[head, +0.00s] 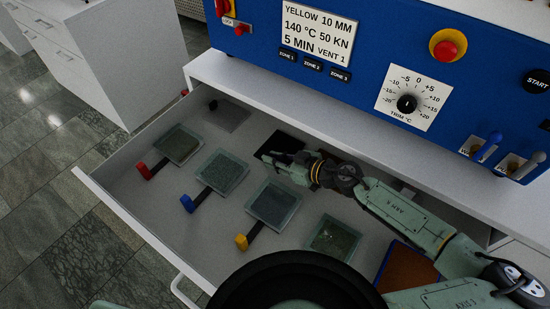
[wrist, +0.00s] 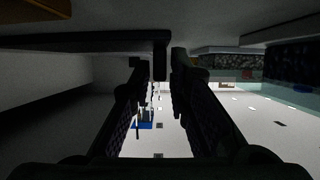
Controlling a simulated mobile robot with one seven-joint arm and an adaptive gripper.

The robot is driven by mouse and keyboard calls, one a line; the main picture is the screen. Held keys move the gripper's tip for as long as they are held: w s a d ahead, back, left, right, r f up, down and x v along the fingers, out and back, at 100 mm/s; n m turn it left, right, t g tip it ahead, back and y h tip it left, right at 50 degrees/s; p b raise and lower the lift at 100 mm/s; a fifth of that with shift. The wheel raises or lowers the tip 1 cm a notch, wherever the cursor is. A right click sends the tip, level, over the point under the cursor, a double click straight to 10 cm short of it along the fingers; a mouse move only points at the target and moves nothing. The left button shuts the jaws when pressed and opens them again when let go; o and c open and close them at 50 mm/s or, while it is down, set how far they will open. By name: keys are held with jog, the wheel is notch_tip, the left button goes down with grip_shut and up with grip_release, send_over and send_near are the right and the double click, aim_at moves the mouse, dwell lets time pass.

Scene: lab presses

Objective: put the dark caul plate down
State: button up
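The dark caul plate (head: 284,142) is a black square at the back of the open drawer (head: 140,165), partly covered by my gripper in the head view. In the wrist view the plate shows edge-on as a dark bar (wrist: 80,43), with a short dark tab (wrist: 160,65) reaching between my fingers. My gripper (head: 275,158) is at the plate's front edge; its fingers also show in the wrist view (wrist: 158,63). They stand apart, with gaps visible beside the tab. I cannot tell whether the plate rests fully on the drawer floor.
Square plates with red (head: 144,171), blue (head: 187,204) and yellow (head: 242,242) handles lie in the drawer. Another greenish plate (head: 333,240) and a brown one (head: 405,275) lie to the right. A grey square (head: 229,118) is at back left. The blue press (head: 370,45) stands behind.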

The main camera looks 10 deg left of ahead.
jog(key=shift+o, duration=1.2)
jog(key=shift+r, duration=0.2)
jog(key=b+v, duration=0.2)
jog(key=v, duration=0.8)
jog(key=shift+s+d, duration=0.1)
jog(key=shift+d, duration=0.15)
jog(key=shift+b+v, duration=0.3)
jog(key=shift+v, duration=0.45)
jog(key=shift+s, duration=0.15)
